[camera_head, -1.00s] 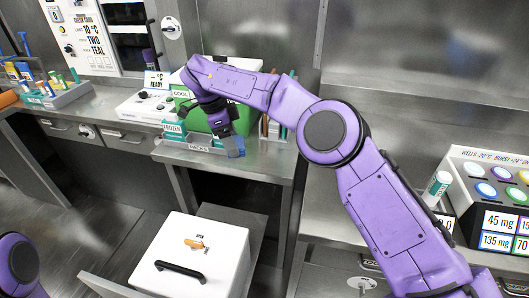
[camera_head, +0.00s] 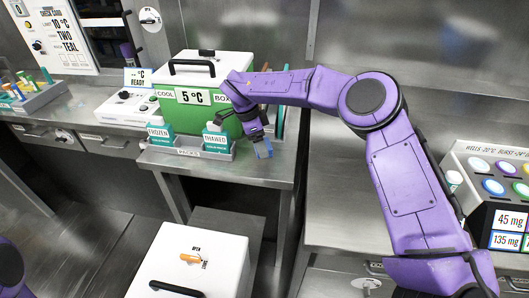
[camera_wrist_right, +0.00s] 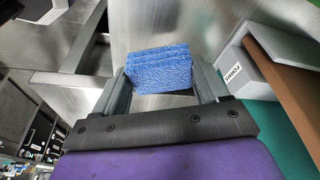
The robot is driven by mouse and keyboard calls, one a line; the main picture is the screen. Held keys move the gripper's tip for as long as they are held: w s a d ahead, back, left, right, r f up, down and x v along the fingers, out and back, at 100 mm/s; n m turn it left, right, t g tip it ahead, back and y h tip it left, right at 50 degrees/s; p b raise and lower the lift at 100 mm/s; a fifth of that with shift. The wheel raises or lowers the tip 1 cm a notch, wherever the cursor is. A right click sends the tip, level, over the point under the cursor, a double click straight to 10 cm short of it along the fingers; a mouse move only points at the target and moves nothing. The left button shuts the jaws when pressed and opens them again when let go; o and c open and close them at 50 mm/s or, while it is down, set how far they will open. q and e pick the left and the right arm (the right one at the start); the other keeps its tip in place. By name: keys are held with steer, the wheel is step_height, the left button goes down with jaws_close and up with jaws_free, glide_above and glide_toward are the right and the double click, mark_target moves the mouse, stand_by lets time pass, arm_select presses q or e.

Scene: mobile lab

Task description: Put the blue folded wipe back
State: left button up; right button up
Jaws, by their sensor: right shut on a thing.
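The blue folded wipe (camera_wrist_right: 160,68) is a textured, layered blue pad between the two fingers of my right gripper (camera_wrist_right: 160,76) in the wrist view. The fingers are shut on its sides. In the head view the wipe (camera_head: 264,151) is a small blue patch below my right gripper (camera_head: 259,139), close to the right edge of the counter and right of the packs tray (camera_head: 188,153). Whether it touches the counter I cannot tell. My left gripper is out of view; only a piece of my purple left arm shows at the left edge.
The green cool box (camera_head: 179,113), with a white lid and a 5 °C label, stands behind the tray. Brown and teal upright pieces stand right of it. A white labelled holder (camera_wrist_right: 238,70) is close right of the wipe. A white chest (camera_head: 195,262) stands below.

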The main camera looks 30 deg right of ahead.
steer(key=x, duration=0.4)
steer(key=shift+s+d, duration=0.3)
steer(key=shift+d, duration=0.1)
steer(key=shift+w+f, duration=0.2)
steer(key=shift+f, duration=0.3)
steer(key=shift+s, duration=0.1)
steer(key=o, duration=0.9)
steer(key=shift+f, duration=0.1)
steer(key=shift+o, duration=0.2)
steer(key=s+v, duration=0.1)
steer(key=v, duration=1.1)
steer(key=shift+w, duration=0.5)
